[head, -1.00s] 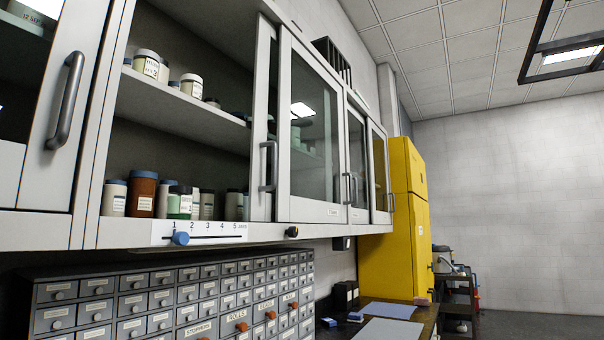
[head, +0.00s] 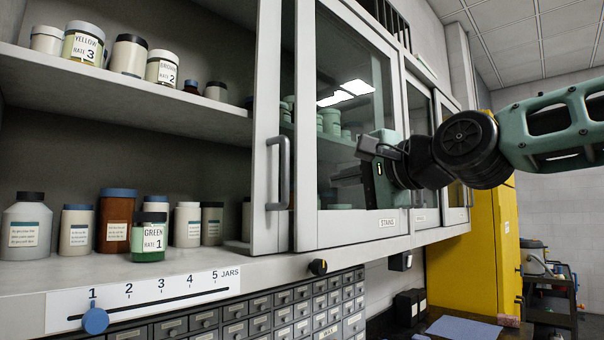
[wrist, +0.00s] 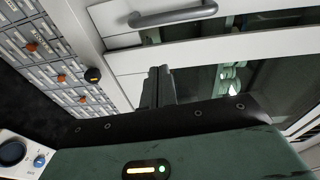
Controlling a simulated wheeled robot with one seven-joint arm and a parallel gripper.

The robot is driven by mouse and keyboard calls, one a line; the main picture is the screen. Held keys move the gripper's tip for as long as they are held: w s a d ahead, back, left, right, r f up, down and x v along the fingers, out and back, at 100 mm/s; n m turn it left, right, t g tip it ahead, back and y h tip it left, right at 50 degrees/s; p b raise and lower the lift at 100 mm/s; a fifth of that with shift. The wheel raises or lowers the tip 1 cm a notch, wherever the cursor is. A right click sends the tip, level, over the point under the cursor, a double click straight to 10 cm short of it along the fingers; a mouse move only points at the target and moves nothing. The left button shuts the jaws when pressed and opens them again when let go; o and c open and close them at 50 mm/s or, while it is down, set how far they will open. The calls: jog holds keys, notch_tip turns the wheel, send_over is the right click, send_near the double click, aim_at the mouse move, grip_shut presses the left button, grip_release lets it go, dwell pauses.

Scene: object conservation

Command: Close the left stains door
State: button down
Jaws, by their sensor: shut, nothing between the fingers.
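The stains cabinet stands open on its left side. The white left stains door (head: 265,120) is slid to the right, overlapping the glazed right panel (head: 308,165), which carries a STAINS label (head: 388,222). A grey bar handle (head: 278,172) is on the left door's stile; a handle also shows at the top of the wrist view (wrist: 172,14). My gripper (head: 336,181) is shut and empty, in front of the glass, to the right of the handle and apart from it. Its dark fingers also show in the wrist view (wrist: 158,84).
Shelves in the open bay hold several jars, including a green jar (head: 149,238). Below is a slider scale with a blue knob (head: 95,320), and a black-and-yellow knob (head: 318,267) on the ledge. Small drawers (head: 285,315) lie beneath. A yellow cabinet (head: 470,250) stands at right.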

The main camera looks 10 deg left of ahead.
aim_at(300, 168)
jog(key=shift+m+y, duration=0.3)
jog(key=w+a+r+p, duration=0.1)
jog(key=w+a+p, duration=0.1)
jog(key=w+a+r+p, duration=0.1)
jog(key=w+a+p, duration=0.1)
jog(key=a, duration=0.1)
jog(key=w+a+r+p, duration=0.1)
jog(key=w+a+p, duration=0.1)
jog(key=w+p, duration=0.1)
jog(key=shift+a+r, duration=0.2)
jog(key=shift+r, duration=0.05)
jog(key=s, duration=0.1)
jog(key=s+p, duration=0.1)
jog(key=shift+s+a, duration=0.3)
jog(key=shift+a, duration=0.05)
jog(key=shift+s+a+f+p, duration=0.25)
jog(key=shift+s+p, duration=0.1)
jog(key=shift+s, duration=0.2)
